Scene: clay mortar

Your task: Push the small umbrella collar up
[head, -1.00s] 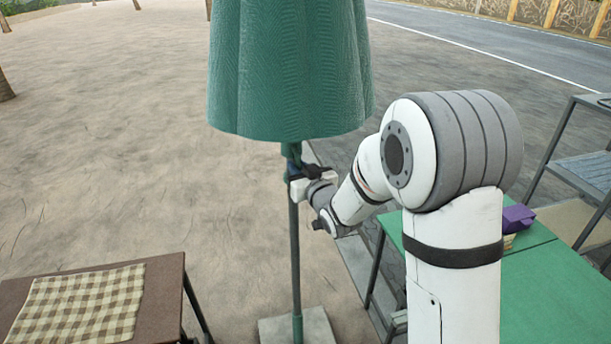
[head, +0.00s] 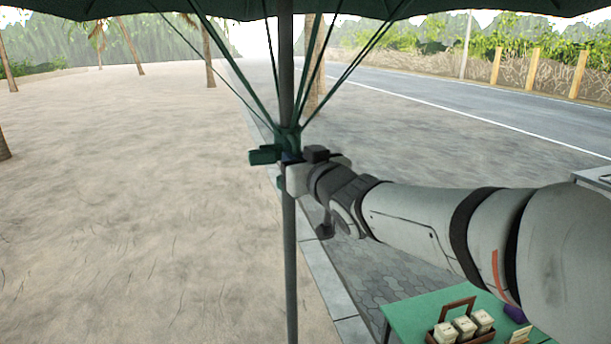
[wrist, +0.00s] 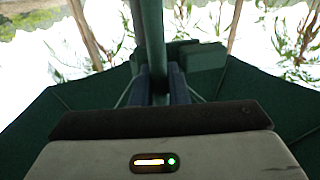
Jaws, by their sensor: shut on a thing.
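The green umbrella is spread open overhead, with its canopy (head: 200,8) along the top of the head view. Thin green struts run from the canopy down to the small collar (head: 288,140) on the grey pole (head: 290,250). My gripper (head: 287,168) is shut on the collar at the pole, coming from the right, and partly hides it. In the wrist view the gripper's dark fingers (wrist: 160,88) stand on both sides of the green pole (wrist: 153,40). A green block (wrist: 203,56) sticks out beside the pole, and the canopy (wrist: 60,120) spreads behind.
A green table (head: 440,305) at lower right carries a wooden caddy (head: 462,335) with several pale boxes. A purple thing (head: 515,313) lies beside it. Sandy ground (head: 130,200) on the left is clear. A road (head: 480,100) runs behind.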

